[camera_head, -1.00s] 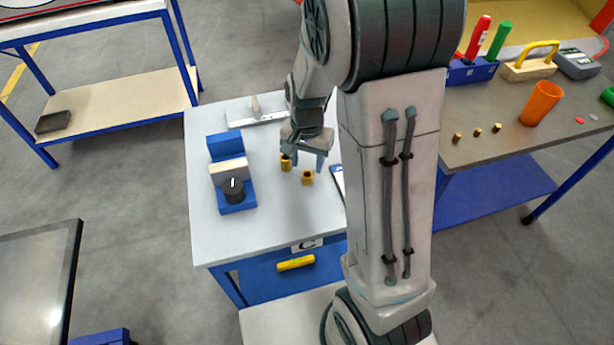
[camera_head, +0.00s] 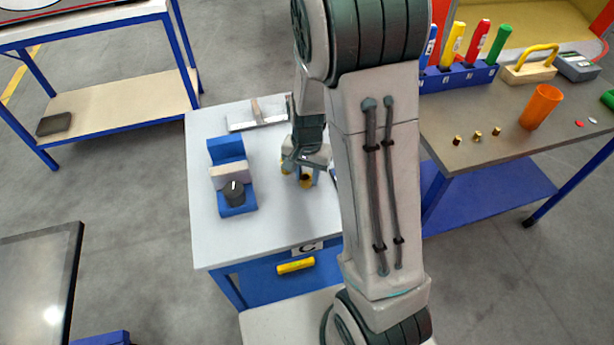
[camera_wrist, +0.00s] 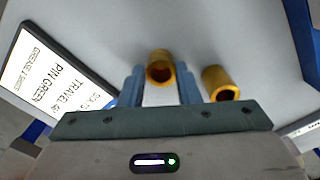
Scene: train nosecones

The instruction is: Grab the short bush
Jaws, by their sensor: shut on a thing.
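Two hollow brass-coloured bushes stand upright, close together, on the white tabletop (camera_head: 275,222). My gripper (camera_wrist: 161,85) has its blue-grey fingers on either side of one bush (camera_wrist: 160,66) and is shut on it. In the head view this is the right-hand, nearer bush (camera_head: 306,181). The other bush (camera_wrist: 219,84) stands just outside the fingers, to the right in the wrist view; in the head view it is partly hidden behind my gripper (camera_head: 306,174). I cannot tell for sure from these frames which bush is shorter.
A tablet with printed text (camera_wrist: 58,72) lies beside the bushes. A blue fixture with a black knob (camera_head: 233,190) stands at the table's left. A flat metal tool with a wooden handle (camera_head: 257,117) lies at the back. The table's front is clear.

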